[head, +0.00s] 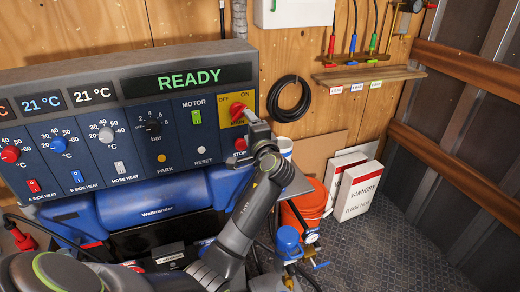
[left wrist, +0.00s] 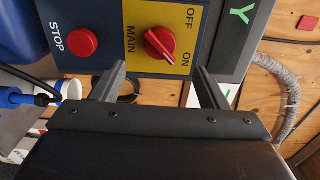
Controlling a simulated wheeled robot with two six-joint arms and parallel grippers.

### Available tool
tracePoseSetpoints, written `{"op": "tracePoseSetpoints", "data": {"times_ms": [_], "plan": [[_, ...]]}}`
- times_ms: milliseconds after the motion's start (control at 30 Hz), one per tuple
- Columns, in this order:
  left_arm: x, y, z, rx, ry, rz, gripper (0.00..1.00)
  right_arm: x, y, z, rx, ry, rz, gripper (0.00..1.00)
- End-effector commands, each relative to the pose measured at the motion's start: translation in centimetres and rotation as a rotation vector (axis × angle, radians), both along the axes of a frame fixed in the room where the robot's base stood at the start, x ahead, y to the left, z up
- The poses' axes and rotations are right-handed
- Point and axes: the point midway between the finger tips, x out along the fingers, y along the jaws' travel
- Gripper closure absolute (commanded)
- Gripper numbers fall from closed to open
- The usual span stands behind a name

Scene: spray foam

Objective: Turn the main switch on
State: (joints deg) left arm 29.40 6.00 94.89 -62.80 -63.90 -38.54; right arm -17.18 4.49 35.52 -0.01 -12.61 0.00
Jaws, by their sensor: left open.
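The main switch is a red knob (left wrist: 160,42) on a yellow plate marked OFF, ON and MAIN. In the left wrist view its white mark slants to the lower right, on the ON side. In the head view the switch (head: 238,111) sits at the panel's right end, partly hidden by my gripper. My left gripper (left wrist: 160,76) is open and empty in front of the plate. Its two fingers stand apart on either side of the knob's line, and the knob looks clear of them. In the head view the left gripper (head: 250,118) is at the plate's right edge. My right gripper is not in view.
A red STOP button (left wrist: 82,43) is beside the yellow plate. The display (head: 190,79) reads READY in green. A black hose coil (head: 289,98) hangs on the wall right of the panel. An orange bucket (head: 308,205) and white boxes (head: 358,190) stand below.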

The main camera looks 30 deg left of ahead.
Motion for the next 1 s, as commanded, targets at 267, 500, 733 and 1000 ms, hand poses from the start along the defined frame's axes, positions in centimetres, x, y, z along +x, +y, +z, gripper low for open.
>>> {"op": "tracePoseSetpoints", "data": {"times_ms": [267, 500, 733, 1000], "plan": [[-3.7, -4.5, -0.4, -0.006, -0.001, -0.002, 0.32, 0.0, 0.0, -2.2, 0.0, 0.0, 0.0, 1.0], [-5.2, -6.2, -0.1, -0.001, -0.001, -0.002, 0.32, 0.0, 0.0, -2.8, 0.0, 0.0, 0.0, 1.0], [-5.6, -6.6, 0.0, 0.001, 0.0, 0.0, 0.32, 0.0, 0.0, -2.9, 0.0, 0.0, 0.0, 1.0], [-5.6, -6.6, 0.0, 0.001, 0.001, 0.0, 0.32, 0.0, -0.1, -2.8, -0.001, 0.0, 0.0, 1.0]]}}
